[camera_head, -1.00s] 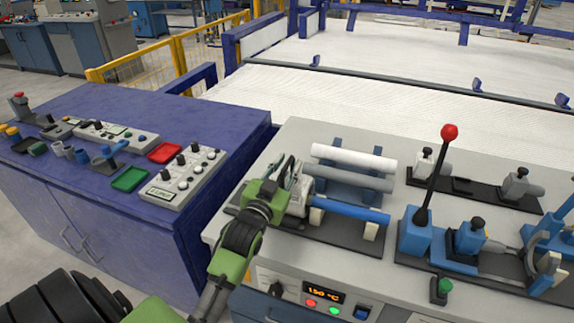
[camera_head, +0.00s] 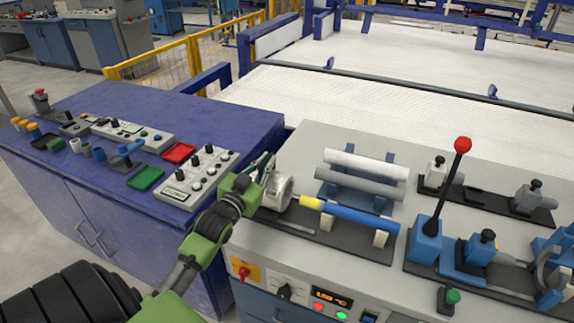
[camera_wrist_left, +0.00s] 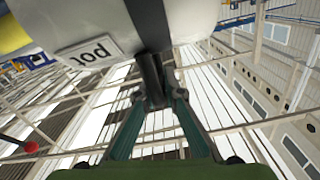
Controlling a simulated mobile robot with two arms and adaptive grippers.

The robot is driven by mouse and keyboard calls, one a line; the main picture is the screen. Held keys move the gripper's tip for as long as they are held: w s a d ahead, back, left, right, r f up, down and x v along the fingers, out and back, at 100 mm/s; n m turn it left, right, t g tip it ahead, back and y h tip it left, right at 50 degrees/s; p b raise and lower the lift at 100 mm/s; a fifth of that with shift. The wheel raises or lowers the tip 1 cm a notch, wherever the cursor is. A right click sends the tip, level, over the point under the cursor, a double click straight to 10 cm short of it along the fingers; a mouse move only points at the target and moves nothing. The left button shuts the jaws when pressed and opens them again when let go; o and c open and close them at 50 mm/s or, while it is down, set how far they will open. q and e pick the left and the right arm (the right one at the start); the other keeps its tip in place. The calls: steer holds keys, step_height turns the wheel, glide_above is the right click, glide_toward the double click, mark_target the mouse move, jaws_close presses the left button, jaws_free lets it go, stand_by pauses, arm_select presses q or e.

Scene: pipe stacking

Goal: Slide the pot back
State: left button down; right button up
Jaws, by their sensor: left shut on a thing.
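The pot (camera_head: 280,191) is a silver cylinder at the left end of the dark rail on the grey bench. My left gripper (camera_head: 262,166) is at the pot's far left side and is shut on its dark handle. In the left wrist view, the fingers (camera_wrist_left: 152,92) close on the dark handle, below the pale pot body with its "pot" label (camera_wrist_left: 88,52). A blue pipe (camera_head: 350,215) with a yellow end (camera_head: 311,203) lies on white supports, right of the pot. The yellow end is exposed. My right gripper is not in view.
A white pipe (camera_head: 366,164) and a grey pipe (camera_head: 358,184) lie on a blue rack behind. A red-knobbed lever (camera_head: 440,190) and blue fixtures stand to the right. A purple cabinet (camera_head: 105,190) with controls and trays is left, beyond a gap.

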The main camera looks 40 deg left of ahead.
arm_select(q)
steer(key=shift+a, duration=0.35)
steer(key=shift+d+r, duration=0.1)
steer(key=shift+d, duration=0.1)
steer(key=c, duration=2.1)
jaws_free()
steer(key=shift+s+a, duration=0.1)
steer(key=shift+a, duration=0.15)
steer(key=shift+c, duration=0.2)
steer(key=shift+d, duration=0.1)
steer(key=shift+s+d, duration=0.2)
steer(key=shift+s, duration=0.15)
steer(key=v, duration=1.1)
steer(key=shift+s, duration=0.15)
